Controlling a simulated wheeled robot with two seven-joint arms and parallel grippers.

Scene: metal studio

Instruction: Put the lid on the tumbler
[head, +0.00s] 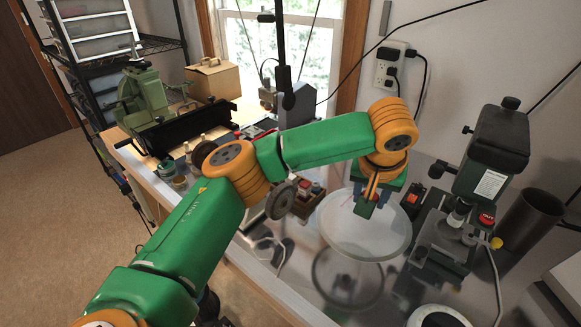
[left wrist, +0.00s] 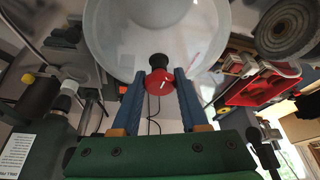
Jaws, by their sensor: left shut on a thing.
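My left gripper (head: 367,205) comes down over a wide, pale, translucent round lid (head: 352,240). In the left wrist view my left gripper (left wrist: 160,92) has its two blue fingers around the red knob (left wrist: 159,82) on a black stem at the middle of the lid (left wrist: 108,45). The lid looks roughly level. Below it in the head view is a grey round shape with a dark centre; I cannot tell whether this is the tumbler or a reflection in the shiny top. My right gripper is not in view.
A green and black press-like machine (head: 478,175) stands close right of the lid, with a dark cylinder (head: 530,218) beyond. A white-rimmed round thing (head: 418,314) is cut off at the bottom edge. A small box with red items (head: 307,197) stands left of the lid.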

